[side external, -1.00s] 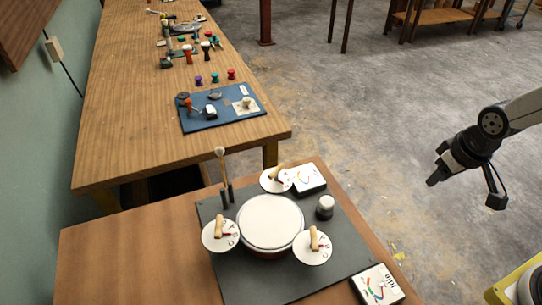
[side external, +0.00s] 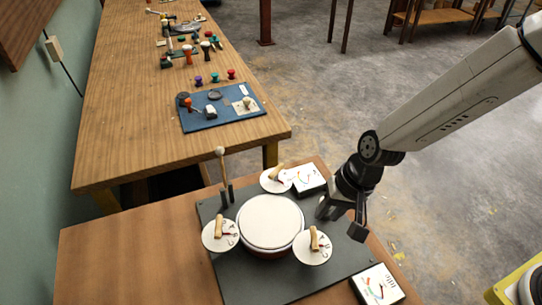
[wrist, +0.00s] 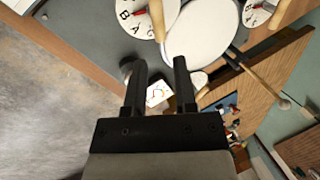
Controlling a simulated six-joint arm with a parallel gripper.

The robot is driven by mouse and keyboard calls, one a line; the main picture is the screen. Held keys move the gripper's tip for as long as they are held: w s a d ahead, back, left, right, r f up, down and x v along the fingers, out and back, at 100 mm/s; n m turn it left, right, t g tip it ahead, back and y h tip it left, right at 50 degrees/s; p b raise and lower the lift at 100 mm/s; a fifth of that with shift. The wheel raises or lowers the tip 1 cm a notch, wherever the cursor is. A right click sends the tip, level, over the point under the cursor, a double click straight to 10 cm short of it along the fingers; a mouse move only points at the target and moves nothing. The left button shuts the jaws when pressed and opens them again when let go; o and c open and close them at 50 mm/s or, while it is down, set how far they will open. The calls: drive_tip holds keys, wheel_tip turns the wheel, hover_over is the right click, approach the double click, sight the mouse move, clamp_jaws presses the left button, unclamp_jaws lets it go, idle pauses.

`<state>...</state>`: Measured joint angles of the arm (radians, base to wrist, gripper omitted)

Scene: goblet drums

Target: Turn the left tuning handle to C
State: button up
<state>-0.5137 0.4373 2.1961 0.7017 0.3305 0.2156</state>
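The left tuning dial (side external: 221,235) is a white disc with a wooden handle (side external: 219,228) beside the drum (side external: 269,221). A second dial (side external: 276,179) sits behind the drum and a third (side external: 312,248) at its front right. In the wrist view, a lettered dial (wrist: 125,22) shows A, B and G, a red pointer and a wooden handle (wrist: 157,18). Another dial (wrist: 257,11) is partly cut off at the top right. My gripper (wrist: 160,80) is open and empty. It is right of the drum in the side view, apart from all handles; its fingertips are partly hidden there.
A mallet (side external: 222,165) stands upright behind the left dial. A long bench (side external: 150,130) with tools stands behind.

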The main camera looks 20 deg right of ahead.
sight(314, 229)
drive_tip(key=shift+f, duration=0.1)
drive_tip(key=shift+x, duration=3.75)
clamp_jaws()
